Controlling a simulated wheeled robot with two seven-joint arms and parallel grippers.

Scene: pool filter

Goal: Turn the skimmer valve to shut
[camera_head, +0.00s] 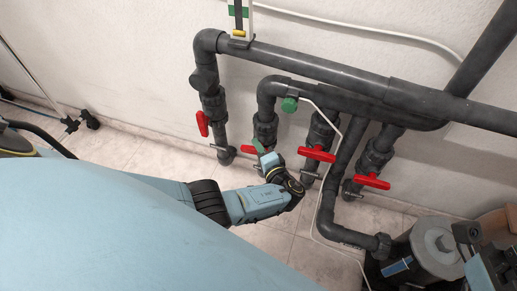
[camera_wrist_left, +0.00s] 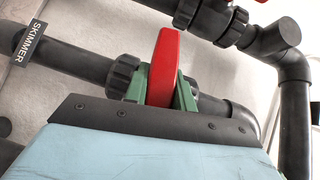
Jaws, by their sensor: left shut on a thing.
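The skimmer valve has a red handle (camera_wrist_left: 164,66) on a dark grey pipe, with a SKIMMER label (camera_wrist_left: 29,43) at left in the left wrist view. My left gripper (camera_wrist_left: 160,90) is shut on this handle, with a green finger on each side. The handle appears to lie crosswise to its pipe. In the head view, my left gripper (camera_head: 262,150) is at the second valve from the left, and part of its red handle (camera_head: 249,150) shows beside the fingers. My arm hides the valve's lower part.
Other red valve handles are at left (camera_head: 202,123), right of my gripper (camera_head: 318,154) and further right (camera_head: 372,181). A thin white hose (camera_head: 338,122) hangs past the pipes. A grey pump or filter housing (camera_head: 437,250) stands at lower right. The tiled floor at left is mostly clear.

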